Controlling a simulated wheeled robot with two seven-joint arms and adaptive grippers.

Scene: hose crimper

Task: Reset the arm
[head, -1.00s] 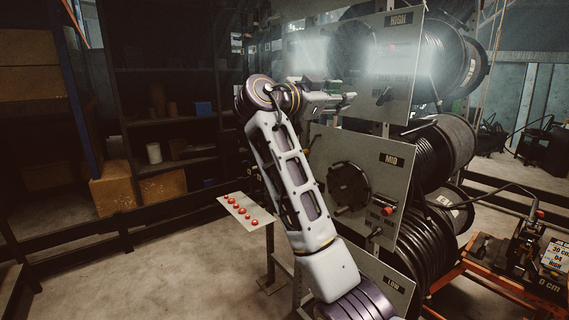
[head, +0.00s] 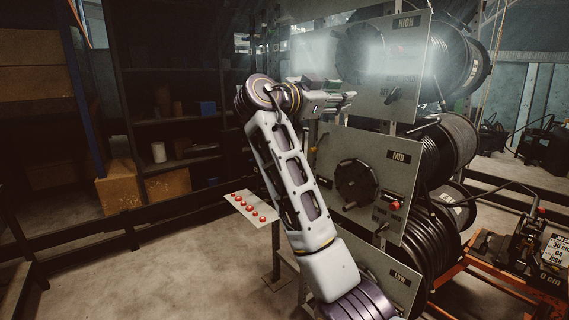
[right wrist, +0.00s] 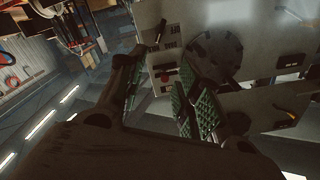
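My right arm (head: 287,165) rises from the bottom of the head view and bends at the top towards the reel rack. My right gripper (head: 335,101) is at its end, in front of the panels marked HIGH (head: 372,60) and MID (head: 368,180). In the right wrist view the right gripper (right wrist: 162,98) has its two green-padded fingers apart, with nothing visible between them. A panel with a dark round hub (right wrist: 212,55) lies beyond the fingers. I cannot tell whether the gripper touches the panel. My left gripper is not in view.
Hose reels (head: 450,140) stand behind the panels, with a LOW panel (head: 385,275) at the bottom. A small plate with several red buttons (head: 250,207) is left of my arm. An orange-framed bench (head: 500,275) with a machine is at right. The floor at left (head: 150,270) is clear.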

